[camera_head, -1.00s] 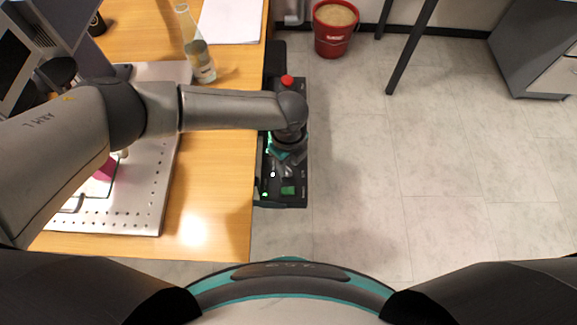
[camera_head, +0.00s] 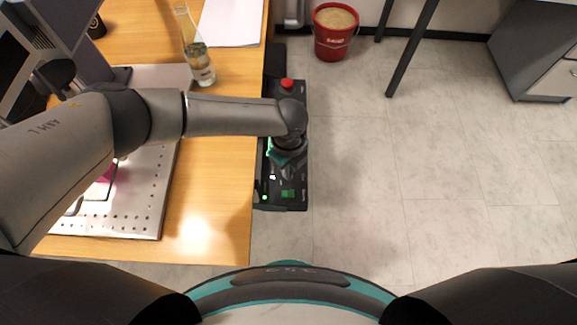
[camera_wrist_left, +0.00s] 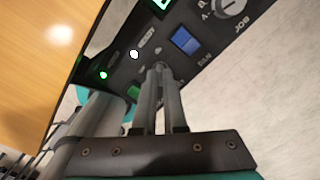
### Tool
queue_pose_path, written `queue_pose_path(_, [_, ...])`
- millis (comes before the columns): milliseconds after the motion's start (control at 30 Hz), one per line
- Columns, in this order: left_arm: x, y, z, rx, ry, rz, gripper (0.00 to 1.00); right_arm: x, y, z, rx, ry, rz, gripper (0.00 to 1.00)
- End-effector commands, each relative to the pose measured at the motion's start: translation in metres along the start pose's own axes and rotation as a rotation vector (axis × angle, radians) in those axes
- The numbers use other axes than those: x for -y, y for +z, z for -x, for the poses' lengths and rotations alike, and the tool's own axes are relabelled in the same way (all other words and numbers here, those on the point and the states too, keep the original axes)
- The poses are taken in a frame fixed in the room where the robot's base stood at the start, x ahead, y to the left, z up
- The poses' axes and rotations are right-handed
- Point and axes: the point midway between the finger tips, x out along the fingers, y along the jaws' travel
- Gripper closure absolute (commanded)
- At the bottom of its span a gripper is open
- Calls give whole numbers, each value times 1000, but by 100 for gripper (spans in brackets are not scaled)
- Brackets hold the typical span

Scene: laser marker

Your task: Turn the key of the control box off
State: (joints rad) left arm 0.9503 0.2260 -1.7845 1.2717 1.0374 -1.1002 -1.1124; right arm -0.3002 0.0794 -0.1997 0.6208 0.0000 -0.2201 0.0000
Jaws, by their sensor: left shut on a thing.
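The black control box (camera_head: 291,203) hangs along the right edge of the wooden table, with a red button at its far end and a green button at its near end. My left gripper (camera_head: 282,170) is over the middle of its panel. In the left wrist view, the two fingers of the left gripper (camera_wrist_left: 158,70) are close together, with their tips at the panel (camera_wrist_left: 122,67) and shut on the small key, which the tips hide. I cannot tell the key's angle. A white light and a green light glow beside the fingers. My right gripper is out of view.
A glass bottle (camera_head: 196,55) and a perforated metal plate (camera_head: 140,215) are on the table. A red bucket (camera_head: 334,45) stands on the floor.

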Motion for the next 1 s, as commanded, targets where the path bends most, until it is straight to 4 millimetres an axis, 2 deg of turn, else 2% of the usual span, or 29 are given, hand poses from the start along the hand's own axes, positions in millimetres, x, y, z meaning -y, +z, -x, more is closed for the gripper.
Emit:
queue_pose_path(567, [0, -1, 1, -2, 1, 57, 100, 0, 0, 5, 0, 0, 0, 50])
queue_pose_path(1000, [-1, -2, 2, -4, 3, 398, 100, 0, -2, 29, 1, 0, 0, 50])
